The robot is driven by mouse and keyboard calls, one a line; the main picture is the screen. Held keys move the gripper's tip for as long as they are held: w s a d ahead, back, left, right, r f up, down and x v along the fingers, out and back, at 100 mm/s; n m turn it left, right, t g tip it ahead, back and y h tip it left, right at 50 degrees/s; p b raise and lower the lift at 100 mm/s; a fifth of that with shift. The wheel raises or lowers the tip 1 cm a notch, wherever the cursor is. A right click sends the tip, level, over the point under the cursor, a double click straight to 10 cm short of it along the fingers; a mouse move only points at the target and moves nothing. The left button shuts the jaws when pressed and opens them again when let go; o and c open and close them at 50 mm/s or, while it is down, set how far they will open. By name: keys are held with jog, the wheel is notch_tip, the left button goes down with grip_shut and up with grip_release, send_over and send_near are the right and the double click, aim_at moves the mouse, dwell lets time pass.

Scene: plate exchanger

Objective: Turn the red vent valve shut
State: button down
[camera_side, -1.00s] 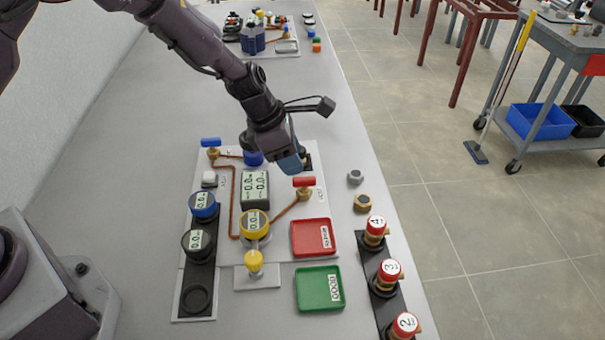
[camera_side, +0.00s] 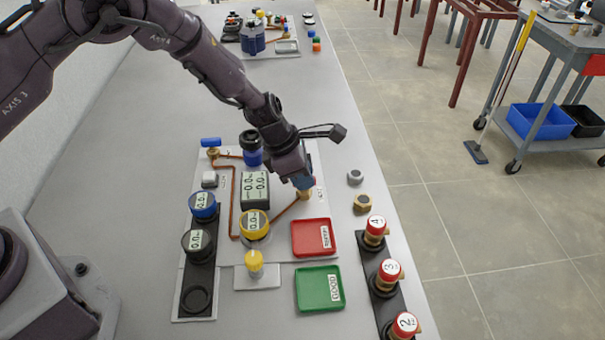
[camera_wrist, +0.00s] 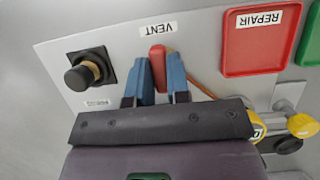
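The red vent valve handle (camera_wrist: 157,53) shows in the wrist view below the VENT label (camera_wrist: 158,29), with its length pointing up the picture. My gripper (camera_wrist: 160,68) has its two blue fingers apart, one on each side of the handle. I cannot tell whether either finger touches it. In the side view my gripper (camera_side: 303,184) is low over the vent valve at the board's right edge. The red handle is hidden there behind the fingers, and only part of the brass body (camera_side: 306,195) shows.
The red REPAIR tray (camera_side: 311,237) and green tray (camera_side: 319,289) lie nearer the side camera. A grey display (camera_side: 255,189) and yellow gauge (camera_side: 254,224) stand left of my gripper. Loose nuts (camera_side: 355,177) lie to the right. A black-capped fitting (camera_wrist: 80,77) stands left in the wrist view.

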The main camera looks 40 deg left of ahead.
jog(key=shift+m, duration=0.3)
jog(key=m+g, duration=0.1)
jog(key=m, duration=0.2)
jog(key=shift+a+m+h, duration=0.1)
jog(key=shift+m+h, duration=0.3)
jog(key=m+g, duration=0.2)
jog(key=m, duration=0.2)
jog(key=shift+w, duration=0.15)
jog(key=m+g, duration=0.1)
jog(key=m, duration=0.4)
jog(key=shift+g, duration=0.4)
jog(key=shift+m+g+y, duration=0.4)
jog(key=shift+m+g, duration=0.4)
jog(key=shift+m, duration=1.4)
jog(key=shift+w, duration=0.1)
jog(key=c, duration=1.1)
grip_release()
jog(key=v, duration=1.3)
